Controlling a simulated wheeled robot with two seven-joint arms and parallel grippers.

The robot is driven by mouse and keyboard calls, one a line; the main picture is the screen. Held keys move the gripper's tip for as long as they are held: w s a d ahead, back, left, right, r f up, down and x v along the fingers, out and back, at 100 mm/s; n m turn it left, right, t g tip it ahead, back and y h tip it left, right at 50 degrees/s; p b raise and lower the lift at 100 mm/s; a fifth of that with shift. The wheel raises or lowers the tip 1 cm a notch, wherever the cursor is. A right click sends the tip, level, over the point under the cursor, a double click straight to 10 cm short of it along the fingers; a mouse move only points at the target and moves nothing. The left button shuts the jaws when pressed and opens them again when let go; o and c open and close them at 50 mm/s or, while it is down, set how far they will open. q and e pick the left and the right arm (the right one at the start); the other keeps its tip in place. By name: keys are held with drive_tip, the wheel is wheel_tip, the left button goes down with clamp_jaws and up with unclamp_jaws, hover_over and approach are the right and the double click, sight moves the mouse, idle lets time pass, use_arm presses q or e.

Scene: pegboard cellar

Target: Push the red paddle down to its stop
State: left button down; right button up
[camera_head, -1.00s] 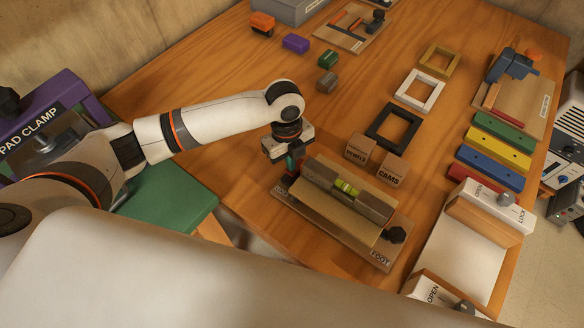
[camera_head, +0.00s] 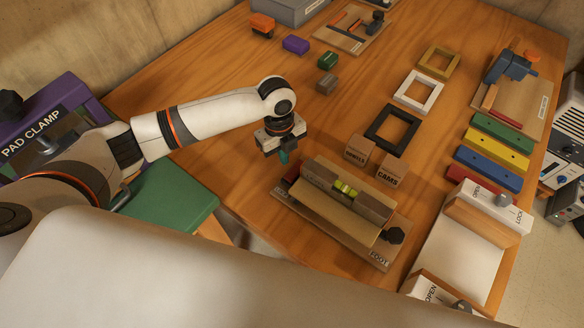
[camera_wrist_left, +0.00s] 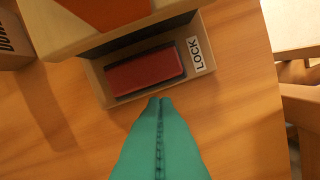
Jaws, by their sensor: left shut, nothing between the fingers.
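The red paddle (camera_head: 293,171) is at the left end of a wooden fixture (camera_head: 330,232) on the table. In the left wrist view the paddle (camera_wrist_left: 145,69) is a dark red block inside a shallow tan recess, beside a LOCK label (camera_wrist_left: 196,54). How far down it sits is hard to tell. My left gripper (camera_head: 284,157) is shut and empty, pointing down, its teal fingers beside and apart from the paddle. In the left wrist view the fingertips (camera_wrist_left: 160,103) are together just outside the recess's near edge. My right gripper is not in view.
A bar with a yellow-green level vial (camera_head: 346,188) lies along the fixture, with a black knob (camera_head: 395,235) at its right end. Two wooden blocks, one the CAMS block (camera_head: 388,175), stand just behind. Bare table lies left of the gripper.

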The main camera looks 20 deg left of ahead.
use_arm(q)
wheel_tip(320, 180, up, 12)
drive_tip(key=a, duration=0.1)
drive_tip(key=shift+w, duration=0.35)
drive_tip(key=shift+f, duration=0.15)
